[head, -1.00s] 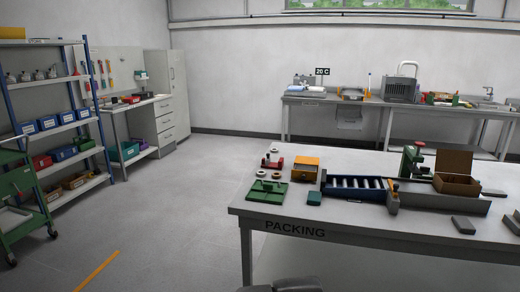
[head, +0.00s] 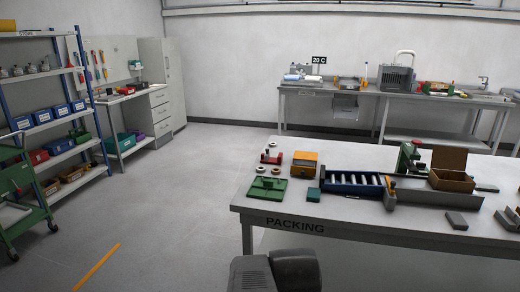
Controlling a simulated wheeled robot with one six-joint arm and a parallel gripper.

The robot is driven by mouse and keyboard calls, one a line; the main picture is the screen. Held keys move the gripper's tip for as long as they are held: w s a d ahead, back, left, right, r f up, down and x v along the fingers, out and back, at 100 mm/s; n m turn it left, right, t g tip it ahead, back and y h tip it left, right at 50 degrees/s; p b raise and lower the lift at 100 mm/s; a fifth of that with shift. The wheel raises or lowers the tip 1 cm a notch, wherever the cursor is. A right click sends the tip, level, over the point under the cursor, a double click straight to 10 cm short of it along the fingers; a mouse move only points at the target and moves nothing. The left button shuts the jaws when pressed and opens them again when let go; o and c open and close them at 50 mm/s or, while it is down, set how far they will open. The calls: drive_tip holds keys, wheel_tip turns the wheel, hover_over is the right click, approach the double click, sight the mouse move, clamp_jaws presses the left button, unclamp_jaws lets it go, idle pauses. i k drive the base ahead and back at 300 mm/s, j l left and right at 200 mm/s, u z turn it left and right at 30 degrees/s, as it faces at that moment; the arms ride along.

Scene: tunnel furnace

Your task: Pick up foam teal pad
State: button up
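A small teal pad (head: 313,195) lies flat on the packing table (head: 400,238), near its front left part. It sits between a green plate with a raised handle (head: 267,189) and a blue roller tray (head: 352,183). Dark grey rounded parts of my arm show at the bottom middle, in front of the table edge and well below the pad. My gripper's fingers do not show.
An orange box (head: 305,162), a red part (head: 271,155) and small rings stand behind the pad. A cardboard box (head: 450,179) and a green press (head: 408,157) are further right. A green cart (head: 22,190) and a shelf stand left. Floor left of the table is clear.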

sight(313, 193)
drive_tip(key=i+l, duration=0.2)
drive_tip(key=i, duration=0.2)
drive_tip(key=i+l, duration=0.2)
drive_tip(key=i, duration=0.25)
drive_tip(key=i+l, duration=0.2)
drive_tip(key=i, duration=0.2)
